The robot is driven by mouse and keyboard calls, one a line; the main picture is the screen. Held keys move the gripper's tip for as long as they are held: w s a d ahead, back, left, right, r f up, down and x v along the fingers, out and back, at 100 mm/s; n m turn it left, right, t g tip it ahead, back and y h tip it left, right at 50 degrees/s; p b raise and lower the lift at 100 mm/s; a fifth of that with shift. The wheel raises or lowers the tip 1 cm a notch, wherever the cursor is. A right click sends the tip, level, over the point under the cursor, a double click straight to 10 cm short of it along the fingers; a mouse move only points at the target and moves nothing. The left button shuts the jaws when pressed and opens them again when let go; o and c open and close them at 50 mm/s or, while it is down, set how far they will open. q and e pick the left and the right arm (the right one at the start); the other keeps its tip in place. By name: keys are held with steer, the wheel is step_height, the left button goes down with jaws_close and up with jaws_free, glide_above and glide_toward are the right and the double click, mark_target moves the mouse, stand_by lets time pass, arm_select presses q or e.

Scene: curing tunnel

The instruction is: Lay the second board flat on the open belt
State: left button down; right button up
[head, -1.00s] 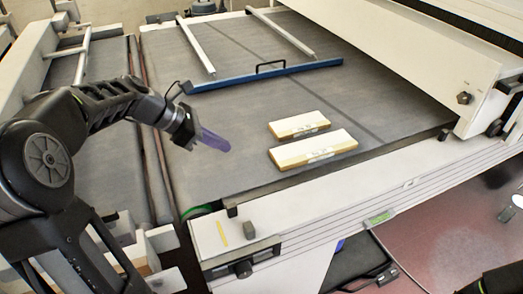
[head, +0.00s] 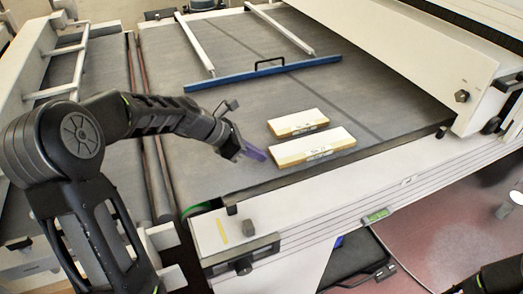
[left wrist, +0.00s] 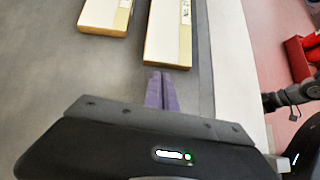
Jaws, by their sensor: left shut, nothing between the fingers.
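Two pale, wood-edged boards lie flat, side by side, on the grey belt (head: 215,180). The farther board (head: 298,122) and the nearer, longer board (head: 314,147) are apart, with a narrow gap between them. In the left wrist view, the nearer board (left wrist: 168,38) is ahead of my fingers and the farther board (left wrist: 105,16) is at upper left. My left gripper (head: 254,153) has purple fingers, shut and empty, just left of the nearer board's end. Its fingertips also show in the left wrist view (left wrist: 160,78). A dark part of my right arm shows at the lower right; its fingers cannot be made out.
A blue bar (head: 262,74) with a black handle crosses the belt behind the boards. The white tunnel housing (head: 430,60) stands at right. A white front rail (head: 350,195) with a green level (head: 377,215) edges the belt.

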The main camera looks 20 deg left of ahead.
mark_target(274, 154)
arm_select(q)
steer(key=shift+w+d, duration=0.5)
steer(key=shift+w+d+r+p, duration=0.2)
steer(key=shift+w+d+p, duration=0.3)
steer(key=shift+d+p, duration=0.2)
steer(key=shift+w+d+f, duration=0.15)
steer(key=shift+w, duration=0.1)
steer(key=shift+f, duration=0.1)
